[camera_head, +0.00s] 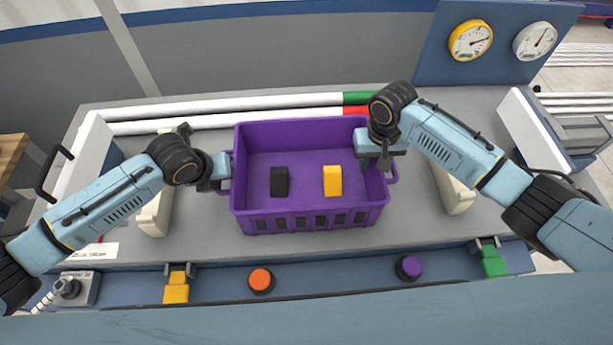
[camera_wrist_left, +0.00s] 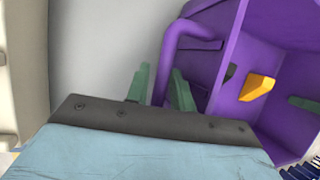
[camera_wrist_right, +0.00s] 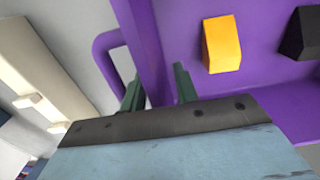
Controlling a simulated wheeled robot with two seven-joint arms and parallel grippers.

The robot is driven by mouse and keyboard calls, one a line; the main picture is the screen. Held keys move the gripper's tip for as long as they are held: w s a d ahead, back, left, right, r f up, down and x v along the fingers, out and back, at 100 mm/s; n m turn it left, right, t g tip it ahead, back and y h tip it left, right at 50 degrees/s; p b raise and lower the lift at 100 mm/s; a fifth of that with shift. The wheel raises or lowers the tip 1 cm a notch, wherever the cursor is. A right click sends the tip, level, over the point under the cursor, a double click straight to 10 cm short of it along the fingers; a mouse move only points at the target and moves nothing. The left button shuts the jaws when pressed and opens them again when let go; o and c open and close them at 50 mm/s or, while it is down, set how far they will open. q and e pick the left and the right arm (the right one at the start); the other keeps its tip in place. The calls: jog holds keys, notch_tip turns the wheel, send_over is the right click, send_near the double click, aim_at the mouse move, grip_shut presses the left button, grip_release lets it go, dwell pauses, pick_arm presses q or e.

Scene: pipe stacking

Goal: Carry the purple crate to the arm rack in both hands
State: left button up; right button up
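The purple crate (camera_head: 306,219) stands on the grey bench top in the middle, holding a black block (camera_head: 279,181) and a yellow block (camera_head: 332,180). My left gripper (camera_head: 221,172) is at its left handle. In the left wrist view the two green fingers (camera_wrist_left: 161,90) lie on either side of the handle bar (camera_wrist_left: 166,62) with little gap. My right gripper (camera_head: 376,162) is at the right side wall. In the right wrist view its fingers (camera_wrist_right: 158,88) straddle that wall, one beside the handle loop (camera_wrist_right: 101,62). Firm contact is not clear on either side.
White pipes with green (camera_head: 358,98) and red (camera_head: 355,110) ends lie behind the crate. Pale supports stand left (camera_head: 153,216) and right (camera_head: 456,192) of it. Orange (camera_head: 261,280) and purple (camera_head: 409,267) knobs line the front edge. A gauge panel (camera_head: 435,60) stands at back right.

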pick_arm(q)
jog(key=shift+w+f, duration=0.15)
jog(key=shift+f, duration=0.25)
pick_arm(e)
jog(key=shift+f, duration=0.45)
pick_arm(q)
grip_shut()
pick_arm(e)
jog(key=c, duration=0.6)
grip_shut()
pick_arm(q)
jog(key=shift+r, duration=0.15)
pick_arm(e)
jog(key=shift+r, duration=0.1)
